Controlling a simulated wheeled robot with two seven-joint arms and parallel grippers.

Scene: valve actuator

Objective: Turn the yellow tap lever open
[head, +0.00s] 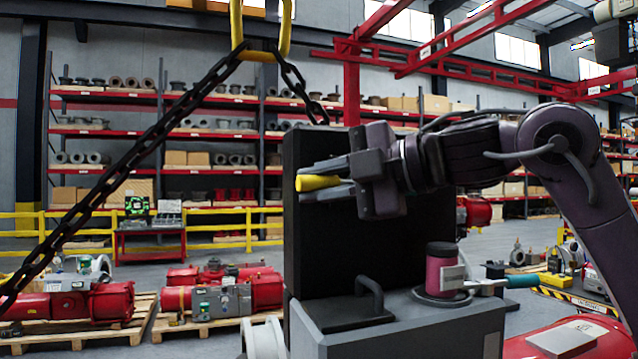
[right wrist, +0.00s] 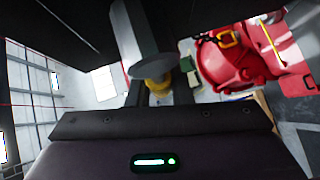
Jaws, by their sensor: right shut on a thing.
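The yellow lever (head: 314,183) shows as a short, roughly level yellow bar in the head view. My right gripper (head: 328,178) reaches in from the right and is shut on it, with the yellow end sticking out to the left of the fingers. In the right wrist view a yellow part (right wrist: 158,88) shows below a grey rounded piece (right wrist: 150,68). I cannot make out the tap body or how far the lever is turned. My left gripper is not in view.
A tall black panel (head: 385,250) stands right behind the gripper. In front is a grey case (head: 430,318) with a pink can (head: 440,268) and a teal-handled tool (head: 523,281) on top. A heavy chain (head: 130,170) hangs from a yellow link (head: 262,52) at left. Red actuators (head: 222,290) lie on pallets.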

